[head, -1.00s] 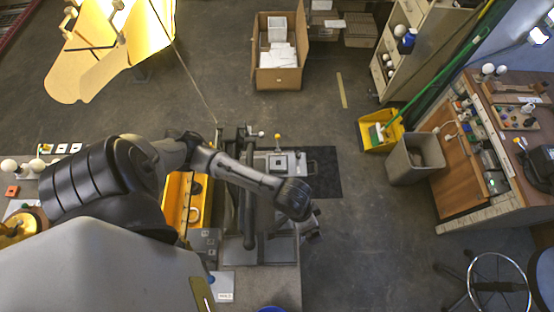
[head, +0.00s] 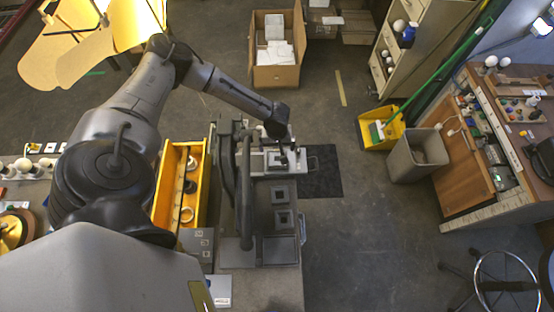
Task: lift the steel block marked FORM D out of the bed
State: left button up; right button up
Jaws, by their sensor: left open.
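The bed (head: 303,159) is a pale metal frame at the far end of the dark press-like machine (head: 246,190). A steel block (head: 274,159) sits in it, partly covered by my gripper; I cannot read any marking on it. My left gripper (head: 284,157) comes in from above and behind, open, its fingers over the block. I cannot tell whether the fingers touch it. My right gripper is not in view.
A yellow bin (head: 170,188) with rings stands left of the machine. A cardboard box (head: 277,75) stands on the floor beyond.

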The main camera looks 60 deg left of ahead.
aim_at(277, 158)
pick_arm(q)
jog(key=shift+w+a+f, duration=0.1)
jog(key=shift+f, duration=4.65)
jog(key=shift+c, duration=0.4)
jog(key=c, duration=1.2)
